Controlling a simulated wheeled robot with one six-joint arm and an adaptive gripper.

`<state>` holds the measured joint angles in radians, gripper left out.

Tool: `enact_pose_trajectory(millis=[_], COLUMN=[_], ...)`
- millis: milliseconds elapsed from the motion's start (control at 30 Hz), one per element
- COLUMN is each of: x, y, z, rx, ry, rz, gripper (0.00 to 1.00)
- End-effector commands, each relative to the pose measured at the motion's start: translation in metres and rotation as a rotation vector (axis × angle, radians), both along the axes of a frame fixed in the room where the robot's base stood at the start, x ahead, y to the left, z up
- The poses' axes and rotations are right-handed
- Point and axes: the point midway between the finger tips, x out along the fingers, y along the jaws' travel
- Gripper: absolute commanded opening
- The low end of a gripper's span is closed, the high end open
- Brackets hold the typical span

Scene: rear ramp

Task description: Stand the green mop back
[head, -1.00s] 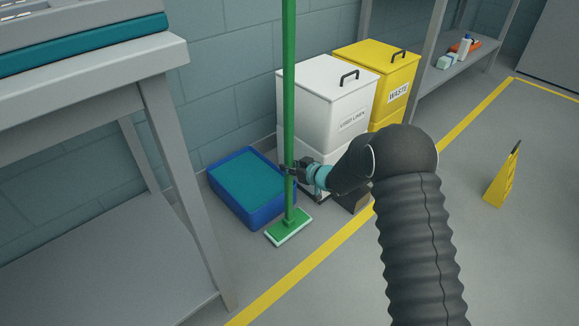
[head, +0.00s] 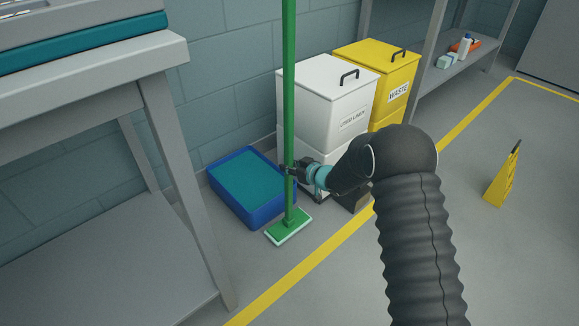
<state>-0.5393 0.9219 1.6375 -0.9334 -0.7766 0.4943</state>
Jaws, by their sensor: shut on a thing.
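The green mop (head: 289,110) stands upright in the head view, its handle running up out of the top of the picture. Its flat green head with a pale edge (head: 288,227) is at floor level, just in front of a blue tub (head: 245,213). I cannot tell whether the head touches the floor. My gripper (head: 289,170) is shut on the lower part of the mop's handle, coming from the right. The fingertips are small and partly hidden by the handle.
A white used linen bin (head: 318,105) and a yellow waste bin (head: 385,72) stand behind the mop. A grey table (head: 165,110) is at left. A yellow floor line (head: 300,268) runs past the mop head. A yellow wet-floor sign (head: 502,178) stands at right on otherwise clear floor.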

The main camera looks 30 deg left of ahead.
Motion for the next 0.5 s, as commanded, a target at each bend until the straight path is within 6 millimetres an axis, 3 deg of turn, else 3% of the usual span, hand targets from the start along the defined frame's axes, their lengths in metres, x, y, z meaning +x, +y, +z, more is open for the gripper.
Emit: enact_pose_trajectory(millis=[500], x=[0.0010], y=[0.0008], z=[-0.0015], rx=[0.005], ry=[-0.004], rz=[0.001], gripper=[0.00])
